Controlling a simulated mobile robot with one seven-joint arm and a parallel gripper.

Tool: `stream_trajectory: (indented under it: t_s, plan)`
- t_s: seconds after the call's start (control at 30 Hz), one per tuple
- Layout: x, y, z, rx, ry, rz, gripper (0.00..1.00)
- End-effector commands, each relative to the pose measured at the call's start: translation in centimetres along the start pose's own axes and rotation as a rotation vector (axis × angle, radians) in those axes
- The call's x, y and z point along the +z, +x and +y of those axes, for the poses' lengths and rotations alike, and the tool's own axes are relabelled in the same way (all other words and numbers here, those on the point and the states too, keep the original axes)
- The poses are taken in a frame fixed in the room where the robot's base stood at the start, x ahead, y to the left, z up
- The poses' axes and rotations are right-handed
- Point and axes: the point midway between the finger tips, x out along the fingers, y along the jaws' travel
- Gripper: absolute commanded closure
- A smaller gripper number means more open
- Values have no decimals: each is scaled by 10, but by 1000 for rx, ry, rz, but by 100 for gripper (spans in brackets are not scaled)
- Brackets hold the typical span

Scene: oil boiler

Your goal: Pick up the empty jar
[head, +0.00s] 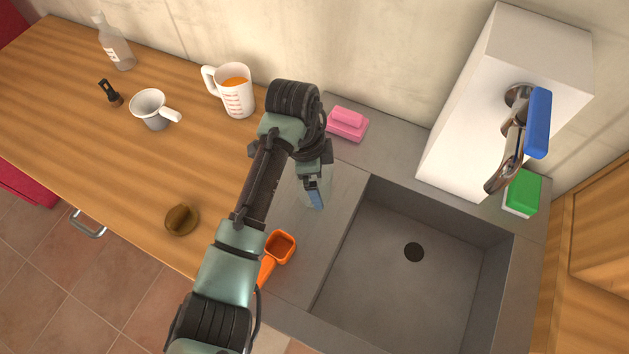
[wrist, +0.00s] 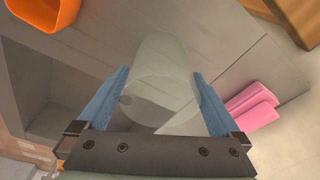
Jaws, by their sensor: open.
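The empty jar (wrist: 162,85) is clear, see-through glass. In the wrist view it stands between the two blue fingers of my gripper (wrist: 160,105), which are open with a finger on each side of it. I cannot tell whether either finger touches the glass. In the head view my gripper (head: 316,192) points down over the grey counter left of the sink. There the jar (head: 308,182) shows only faintly, partly hidden by my gripper and arm.
An orange scoop (head: 281,246) lies close by, in front of the jar. A pink sponge or soap (head: 347,122) lies behind. The sink basin (head: 400,285) opens to the right.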

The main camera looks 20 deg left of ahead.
Motion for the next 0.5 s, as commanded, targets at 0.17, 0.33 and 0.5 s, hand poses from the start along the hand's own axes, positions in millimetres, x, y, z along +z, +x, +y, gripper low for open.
stream_trajectory:
  t_s: [0.17,0.33,0.5]
  plan:
    - [0,0,0,0,0,0,20]
    - [0,0,0,0,0,0,50]
    - [0,-1,0,0,0,0,81]
